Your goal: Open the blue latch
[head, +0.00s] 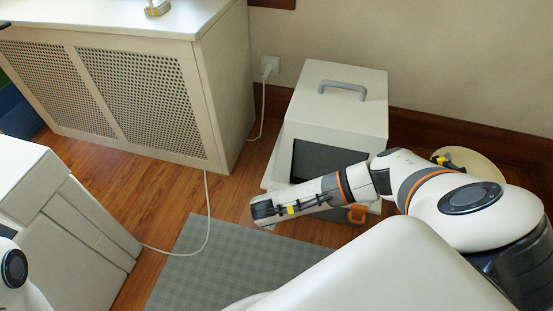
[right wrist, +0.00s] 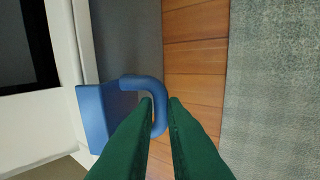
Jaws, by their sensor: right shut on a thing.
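The blue latch (right wrist: 95,115) shows in the right wrist view as a block with a curved loop, on the edge of a white box with a dark window. My right gripper (right wrist: 161,101) has its two green fingers shut on the outer bar of the loop, one on each side. In the head view, the white box (head: 335,115) with a grey top handle stands on the floor by the wall. My right gripper (head: 262,211) is low at the box's front left. The blue latch is hidden there. My left gripper is out of view.
An orange latch (head: 357,213) is at the box's lower front right, just beyond my right arm. A grey mat (head: 200,265) lies in front. A radiator cabinet (head: 225,85) stands at left, with a white cable on the floor. A round beige object (head: 475,163) is at right.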

